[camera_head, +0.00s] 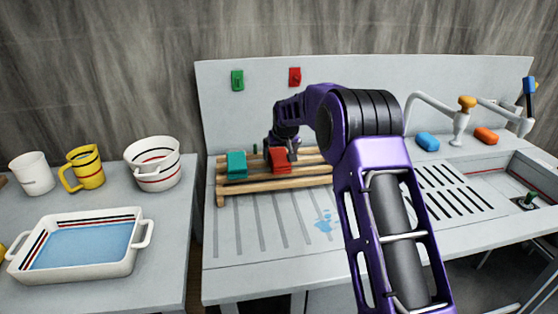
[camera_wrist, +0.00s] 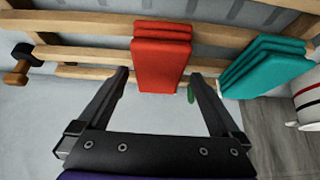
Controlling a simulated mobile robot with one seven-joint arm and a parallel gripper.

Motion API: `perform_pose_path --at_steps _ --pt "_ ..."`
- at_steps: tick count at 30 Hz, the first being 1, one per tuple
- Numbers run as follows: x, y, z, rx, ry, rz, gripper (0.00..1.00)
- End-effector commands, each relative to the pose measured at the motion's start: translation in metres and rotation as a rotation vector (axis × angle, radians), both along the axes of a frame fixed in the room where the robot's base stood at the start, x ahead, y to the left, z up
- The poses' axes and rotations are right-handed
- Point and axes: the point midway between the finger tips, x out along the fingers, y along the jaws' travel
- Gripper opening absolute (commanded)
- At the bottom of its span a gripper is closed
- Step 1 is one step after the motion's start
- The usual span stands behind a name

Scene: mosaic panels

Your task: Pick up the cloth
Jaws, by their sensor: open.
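A folded red cloth (camera_head: 280,161) hangs over the wooden rack (camera_head: 221,190). A folded teal cloth (camera_head: 237,164) hangs on the same rack to its left. In the wrist view the red cloth (camera_wrist: 160,65) shows near the middle and the teal cloth (camera_wrist: 262,66) to its right. My gripper (camera_wrist: 156,82) is open, with one finger on each side of the red cloth's lower part. I cannot tell whether the fingers touch it. In the head view my arm partly hides the gripper, just behind the red cloth.
The grey counter's drainboard (camera_head: 262,252) has a small blue puddle (camera_head: 324,222). A white basin of water (camera_head: 78,244), a white bowl (camera_head: 153,168), a yellow mug (camera_head: 84,168) and a white mug (camera_head: 33,173) stand at left. Faucets (camera_head: 461,122) and sponges (camera_head: 427,141) are at right.

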Motion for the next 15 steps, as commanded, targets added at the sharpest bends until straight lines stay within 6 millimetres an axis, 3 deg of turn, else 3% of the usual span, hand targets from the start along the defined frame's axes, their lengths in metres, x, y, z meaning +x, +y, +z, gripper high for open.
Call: perform_pose_path --at_steps 6,15 --pt "0.014 0.002 -0.02 0.0 0.0 0.0 1.0" --pt "0.016 0.003 -0.022 0.0 -0.001 0.0 0.98"
